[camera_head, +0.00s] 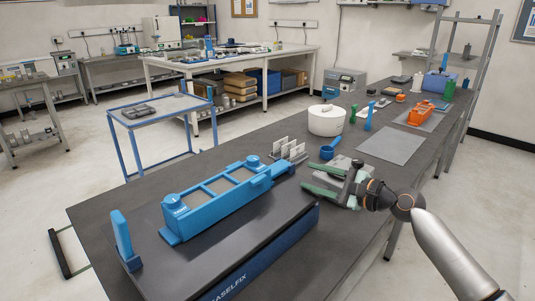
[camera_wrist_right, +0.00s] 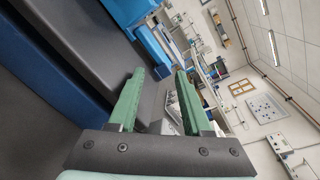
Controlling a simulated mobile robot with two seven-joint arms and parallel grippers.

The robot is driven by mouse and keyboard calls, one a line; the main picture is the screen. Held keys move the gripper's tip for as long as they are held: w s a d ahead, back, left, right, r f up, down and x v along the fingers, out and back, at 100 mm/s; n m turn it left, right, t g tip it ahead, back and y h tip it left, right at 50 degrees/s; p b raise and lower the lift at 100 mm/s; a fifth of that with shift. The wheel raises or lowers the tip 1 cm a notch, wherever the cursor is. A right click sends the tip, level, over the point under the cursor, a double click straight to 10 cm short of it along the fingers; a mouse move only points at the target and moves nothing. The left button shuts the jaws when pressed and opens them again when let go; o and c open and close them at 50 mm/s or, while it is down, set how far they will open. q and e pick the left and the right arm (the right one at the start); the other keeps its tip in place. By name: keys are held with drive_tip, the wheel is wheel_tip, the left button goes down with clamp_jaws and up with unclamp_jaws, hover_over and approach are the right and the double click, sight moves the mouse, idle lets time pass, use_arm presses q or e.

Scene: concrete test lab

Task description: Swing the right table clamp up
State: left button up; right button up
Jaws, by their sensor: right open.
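A long blue fixture (camera_head: 215,205) with open square windows lies on a dark plate over a blue base marked "BASELFIX" (camera_head: 245,281). A blue clamp arm (camera_head: 121,236) stands upright at its near left end. At its far right end is a low blue clamp part (camera_head: 282,168), which looks lowered; its exact shape is hard to tell. My right gripper (camera_head: 310,177) is open and empty, its green fingers pointing left, just right of that end. The wrist view shows the open fingers (camera_wrist_right: 160,74) with blue fixture parts (camera_wrist_right: 148,48) beyond, apart from them. My left gripper is out of view.
A rack with pale plates (camera_head: 289,150) stands just behind the fixture's right end. A white tub (camera_head: 326,120), a blue scoop (camera_head: 334,148) and a grey mat (camera_head: 396,144) lie farther back on the dark table. A blue cart (camera_head: 163,109) stands beyond the left edge.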

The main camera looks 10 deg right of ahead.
drive_tip(key=shift+f+v, duration=0.15)
drive_tip(key=shift+v, duration=1.25)
drive_tip(key=shift+f+v, duration=0.2)
drive_tip(key=shift+v, duration=1.2)
drive_tip(key=shift+r, duration=0.1)
drive_tip(key=shift+s+p, duration=0.1)
drive_tip(key=shift+p, duration=0.4)
